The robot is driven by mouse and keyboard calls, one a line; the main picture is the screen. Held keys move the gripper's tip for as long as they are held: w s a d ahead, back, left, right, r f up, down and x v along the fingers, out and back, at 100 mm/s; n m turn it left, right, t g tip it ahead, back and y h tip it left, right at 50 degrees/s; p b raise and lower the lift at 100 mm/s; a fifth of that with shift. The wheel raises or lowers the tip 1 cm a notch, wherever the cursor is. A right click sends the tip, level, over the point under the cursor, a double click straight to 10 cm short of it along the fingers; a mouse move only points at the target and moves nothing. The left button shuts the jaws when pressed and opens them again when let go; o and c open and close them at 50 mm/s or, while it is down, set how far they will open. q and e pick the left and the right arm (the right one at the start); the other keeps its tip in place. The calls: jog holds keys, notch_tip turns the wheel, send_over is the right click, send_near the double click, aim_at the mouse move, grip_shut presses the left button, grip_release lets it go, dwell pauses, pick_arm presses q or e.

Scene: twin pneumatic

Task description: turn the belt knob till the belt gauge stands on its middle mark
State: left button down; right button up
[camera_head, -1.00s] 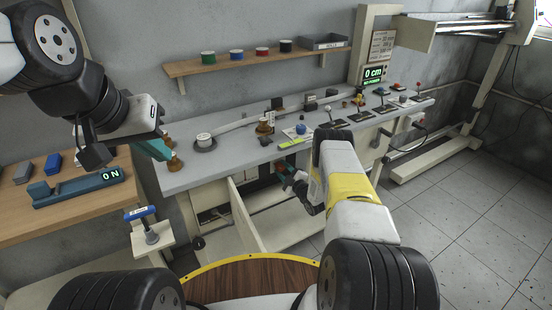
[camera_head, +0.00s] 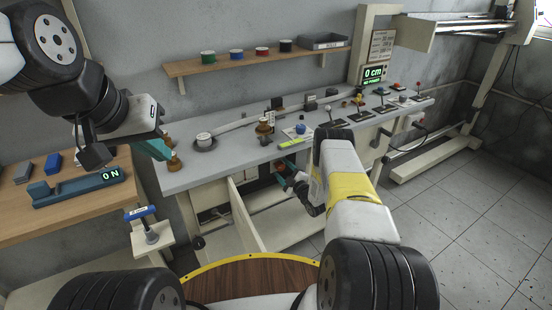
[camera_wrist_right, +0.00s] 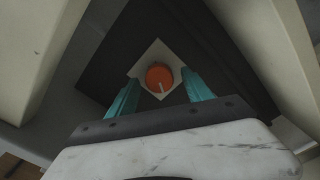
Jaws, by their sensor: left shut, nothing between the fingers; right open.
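An orange round knob (camera_wrist_right: 159,77) with a white pointer line sits on a pale square plate (camera_wrist_right: 143,71) on a dark panel in the right wrist view. My right gripper (camera_wrist_right: 161,92) is open, its teal fingers on either side of the knob's lower part; contact cannot be told. In the head view my right gripper (camera_head: 287,176) reaches under the bench front. My left gripper (camera_head: 157,149) is shut and empty beside a brass-coloured piece (camera_head: 174,162) at the bench's left end. I cannot make out a gauge for the belt.
The grey bench (camera_head: 215,170) carries several levers, a blue knob (camera_head: 300,129) and a display reading 0 cm (camera_head: 374,72). An open cabinet door (camera_head: 243,212) stands left of my right gripper. A wooden table (camera_head: 40,220) and a blue-handled valve (camera_head: 148,224) are at left.

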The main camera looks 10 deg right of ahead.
jog(key=v, duration=0.7)
jog(key=shift+s+d, duration=0.1)
jog(key=shift+s, duration=0.05)
